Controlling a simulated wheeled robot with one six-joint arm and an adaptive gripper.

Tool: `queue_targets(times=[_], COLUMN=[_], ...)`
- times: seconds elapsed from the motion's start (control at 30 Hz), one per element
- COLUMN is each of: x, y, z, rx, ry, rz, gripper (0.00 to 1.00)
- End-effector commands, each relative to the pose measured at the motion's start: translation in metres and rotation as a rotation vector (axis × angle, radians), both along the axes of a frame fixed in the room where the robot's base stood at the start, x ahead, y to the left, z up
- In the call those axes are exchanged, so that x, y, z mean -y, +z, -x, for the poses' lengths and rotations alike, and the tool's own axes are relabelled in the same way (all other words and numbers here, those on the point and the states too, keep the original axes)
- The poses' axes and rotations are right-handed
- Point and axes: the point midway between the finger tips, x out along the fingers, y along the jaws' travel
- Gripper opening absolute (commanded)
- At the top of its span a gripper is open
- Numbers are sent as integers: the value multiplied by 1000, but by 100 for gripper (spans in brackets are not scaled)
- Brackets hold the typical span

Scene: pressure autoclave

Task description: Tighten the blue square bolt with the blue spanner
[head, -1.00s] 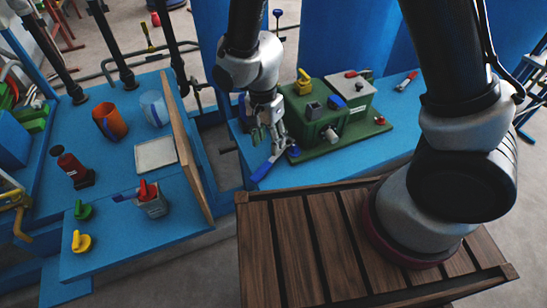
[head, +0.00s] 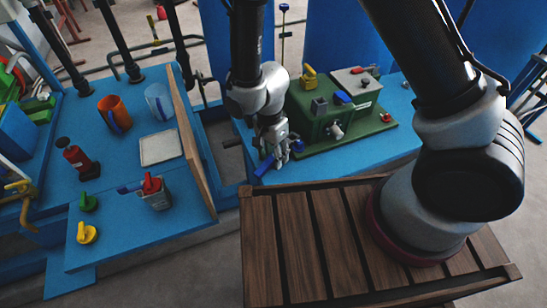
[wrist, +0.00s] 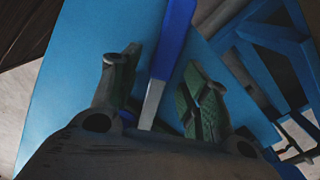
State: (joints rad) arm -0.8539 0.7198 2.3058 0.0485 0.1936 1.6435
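The blue spanner (head: 265,165) lies near the front left edge of the blue bench in the head view. In the wrist view the spanner (wrist: 174,38) runs between my fingers, with its blue handle at the top and its bare metal shaft lower down. My gripper (head: 277,152) is low over the bench at the spanner. In the wrist view my gripper (wrist: 160,85) is open, with green-padded fingers on either side and gaps to the spanner. A small blue piece (head: 298,147), possibly the blue square bolt, shows just right of my gripper; its shape is unclear.
A green machine block (head: 315,125) with a grey lidded part (head: 357,82) and a yellow handle (head: 309,77) stands right of my gripper. A wooden board (head: 187,140) stands upright to the left. Another bench (head: 110,180) holds cups and coloured knobs. A slatted wooden deck (head: 300,240) is in front.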

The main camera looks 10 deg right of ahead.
Motion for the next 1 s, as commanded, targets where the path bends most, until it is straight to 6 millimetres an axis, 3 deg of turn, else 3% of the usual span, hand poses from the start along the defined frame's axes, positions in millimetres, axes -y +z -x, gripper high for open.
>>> queue_targets(times=[0.03,0.23,0.67,0.87,1.0], x=[0,0,0,-1,-1], y=[0,0,7,34,63], z=[0,0,-1,-1,-1], rx=[0,0,1,4,4], ry=[0,0,1,2,1], rz=[0,0,-1,-3,-3], gripper=[34,0,0,0,0])
